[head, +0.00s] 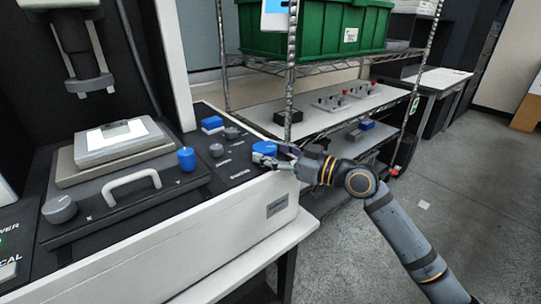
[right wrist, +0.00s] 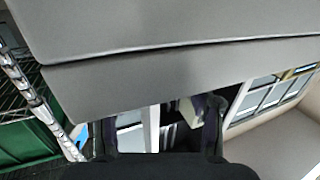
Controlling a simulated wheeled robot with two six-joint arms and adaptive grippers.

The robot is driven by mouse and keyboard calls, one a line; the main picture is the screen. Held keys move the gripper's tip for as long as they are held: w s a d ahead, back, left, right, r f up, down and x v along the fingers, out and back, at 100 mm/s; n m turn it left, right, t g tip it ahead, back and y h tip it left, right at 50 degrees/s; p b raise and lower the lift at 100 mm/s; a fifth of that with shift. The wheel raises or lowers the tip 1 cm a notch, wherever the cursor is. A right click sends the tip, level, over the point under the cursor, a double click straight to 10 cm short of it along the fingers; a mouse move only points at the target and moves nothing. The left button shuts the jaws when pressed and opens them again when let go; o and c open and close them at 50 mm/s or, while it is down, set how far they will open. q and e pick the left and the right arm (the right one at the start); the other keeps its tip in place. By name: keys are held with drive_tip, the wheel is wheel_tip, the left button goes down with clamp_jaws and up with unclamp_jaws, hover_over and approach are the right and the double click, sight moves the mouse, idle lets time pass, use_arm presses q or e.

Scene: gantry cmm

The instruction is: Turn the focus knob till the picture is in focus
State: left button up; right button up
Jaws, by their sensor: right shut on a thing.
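A round blue knob (head: 264,147) stands on the black strip at the right end of the machine's panel. The label near it is too small to read, so I cannot tell for sure that it is the focus knob. My right gripper (head: 268,159) reaches in from the right and is shut on this blue knob, its fingers partly covering it. In the right wrist view the dark fingers (right wrist: 160,130) show at the bottom, but the knob cannot be made out. No focus picture can be made out in either view. My left gripper is not in view.
A sample stage (head: 110,165) sits behind the handle. A wire rack (head: 291,75) with a green crate (head: 315,25) stands close behind my right gripper.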

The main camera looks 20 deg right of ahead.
sight(270, 149)
drive_tip(key=o, duration=1.2)
drive_tip(key=shift+c, duration=0.2)
wheel_tip(270, 149, up, 10)
